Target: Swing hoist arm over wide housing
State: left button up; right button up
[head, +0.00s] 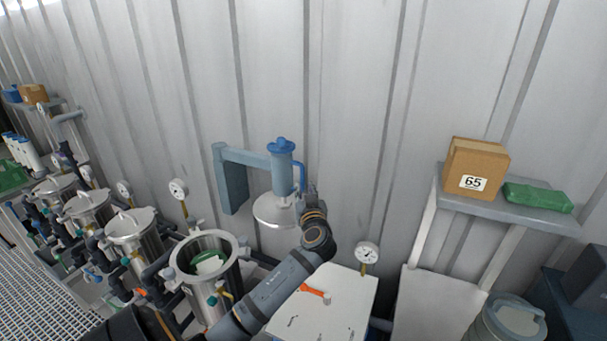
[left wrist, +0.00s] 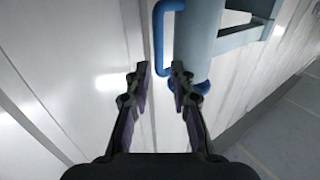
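The hoist arm (head: 247,157) is a blue-grey bar on a wall bracket. It carries an upright blue cylinder (head: 283,175) with a round steel lid (head: 275,211) hanging below. A blue handle (head: 302,176) is on the cylinder's right side; it also shows in the left wrist view (left wrist: 158,42). My left gripper (head: 311,192) is beside the handle. In the left wrist view its fingers (left wrist: 159,70) are apart, with the handle's bar lined up between the tips; contact is not visible. The wide steel housing (head: 180,270) stands open, left of and below the lid, with green and white contents. My right gripper is out of view.
Several smaller lidded vessels (head: 130,226) stand left. A shelf (head: 520,207) with a box marked 65 and a green case is at right.

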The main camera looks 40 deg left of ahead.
aim_at(302, 178)
pick_arm(q)
jog(key=p+x, duration=0.2)
jog(key=x, duration=0.5)
jog(key=shift+w+a, duration=0.2)
jog(key=shift+w, duration=0.1)
jog(key=shift+f, duration=0.1)
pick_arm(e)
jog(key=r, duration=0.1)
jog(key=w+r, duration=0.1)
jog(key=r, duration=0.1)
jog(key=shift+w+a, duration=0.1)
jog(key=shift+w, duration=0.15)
pick_arm(q)
jog(key=shift+w+a, duration=0.1)
jog(key=shift+c, duration=0.4)
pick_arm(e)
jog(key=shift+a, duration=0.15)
pick_arm(q)
grip_shut()
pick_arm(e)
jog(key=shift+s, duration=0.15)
